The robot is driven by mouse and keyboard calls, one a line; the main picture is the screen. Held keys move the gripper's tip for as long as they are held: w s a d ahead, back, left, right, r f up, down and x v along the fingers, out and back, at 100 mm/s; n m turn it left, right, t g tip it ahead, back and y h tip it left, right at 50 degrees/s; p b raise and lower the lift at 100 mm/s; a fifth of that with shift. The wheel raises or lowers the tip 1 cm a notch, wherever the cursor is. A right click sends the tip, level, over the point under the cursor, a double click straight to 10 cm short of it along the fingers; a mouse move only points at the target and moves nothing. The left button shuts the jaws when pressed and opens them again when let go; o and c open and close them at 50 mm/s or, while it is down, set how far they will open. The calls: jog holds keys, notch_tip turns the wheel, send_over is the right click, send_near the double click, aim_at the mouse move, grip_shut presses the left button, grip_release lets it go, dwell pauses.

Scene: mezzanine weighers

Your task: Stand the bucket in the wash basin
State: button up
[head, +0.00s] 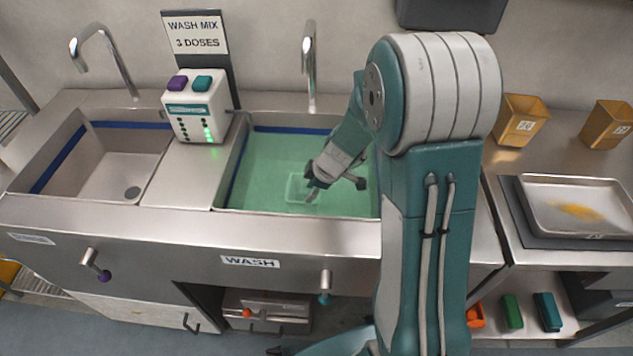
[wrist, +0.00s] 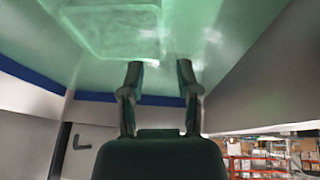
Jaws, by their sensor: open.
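The wash basin (head: 275,160) is filled with green liquid and has a blue band near its rim. A pale, see-through square container (head: 303,190), which looks like the bucket, is in the liquid near the middle of the basin. Its rounded square outline also shows in the wrist view (wrist: 108,32). How deep it sits and whether it stands level are hard to tell. My gripper (head: 312,192) reaches down over the basin beside this container. In the wrist view my gripper (wrist: 160,76) has its two fingers apart, with nothing seen between them.
An empty basin (head: 120,165) is at left. A dispenser (head: 196,108) with purple and teal buttons stands between the basins, and a tap (head: 310,65) rises behind. At right are two amber containers (head: 520,120) (head: 607,125) and a metal tray (head: 580,205).

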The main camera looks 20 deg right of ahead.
jog(key=s+a+r+m+h, duration=0.1)
jog(key=s+r+m, duration=0.2)
jog(key=s+r, duration=0.35)
jog(key=s+a+r+m, duration=0.1)
jog(key=s+r+m, duration=0.15)
jog(key=r, duration=0.75)
jog(key=s+r+m+t+h, duration=0.1)
jog(key=s+r+m, duration=0.2)
jog(key=s, duration=0.3)
jog(key=s+d+r+m+t+h, duration=0.1)
jog(key=s+r+m, duration=0.2)
jog(key=s+m, duration=0.2)
jog(key=shift+s+r+t+h, duration=0.3)
jog(key=shift+s+t, duration=0.1)
jog(key=shift+s, duration=0.6)
